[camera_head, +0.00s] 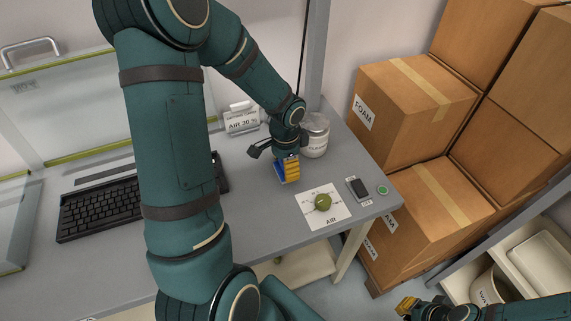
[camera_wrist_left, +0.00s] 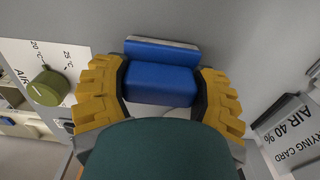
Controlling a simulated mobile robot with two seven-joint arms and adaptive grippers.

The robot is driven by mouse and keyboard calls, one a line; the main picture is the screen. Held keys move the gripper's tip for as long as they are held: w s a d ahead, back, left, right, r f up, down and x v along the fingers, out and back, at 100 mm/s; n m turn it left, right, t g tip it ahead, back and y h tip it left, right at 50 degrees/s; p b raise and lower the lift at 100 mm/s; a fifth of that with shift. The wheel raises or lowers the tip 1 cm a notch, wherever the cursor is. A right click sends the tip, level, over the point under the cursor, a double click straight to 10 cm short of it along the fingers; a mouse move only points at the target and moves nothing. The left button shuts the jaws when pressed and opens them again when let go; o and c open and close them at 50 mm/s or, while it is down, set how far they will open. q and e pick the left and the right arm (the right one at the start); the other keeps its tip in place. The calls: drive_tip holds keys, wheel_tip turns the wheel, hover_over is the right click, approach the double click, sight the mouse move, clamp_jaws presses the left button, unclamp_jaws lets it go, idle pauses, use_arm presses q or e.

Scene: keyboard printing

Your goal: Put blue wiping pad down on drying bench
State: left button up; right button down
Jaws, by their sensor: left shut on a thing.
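The blue wiping pad (camera_head: 280,173) is at the drying bench (camera_head: 258,215), near the white jar. In the left wrist view the pad (camera_wrist_left: 160,82) is a blue block with a pale strip along its far edge. My left gripper (camera_head: 289,169) is shut on it, with a yellow ribbed finger on each side; the fingers also show in the left wrist view (camera_wrist_left: 160,95). The pad is at or just above the grey bench top; I cannot tell whether it touches. My right gripper (camera_head: 407,305) is at the bottom right, away from the bench, its finger gap unclear.
A card with a green AIR dial (camera_head: 323,202) lies right of the pad. A dark device (camera_head: 358,187) and green button (camera_head: 382,190) are near the right edge. A lidded jar (camera_head: 315,136) and AIR card (camera_head: 241,121) stand behind. A black keyboard (camera_head: 100,207) is left; cardboard boxes (camera_head: 413,105) are right.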

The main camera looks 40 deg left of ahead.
use_arm(q)
drive_tip(key=shift+f, duration=0.2)
drive_tip(key=o, duration=1.4)
drive_tip(key=shift+r, duration=0.1)
drive_tip(key=shift+r, duration=0.2)
wheel_tip(320, 180, up, 12)
drive_tip(key=p, duration=0.3)
drive_tip(key=shift+f, duration=0.1)
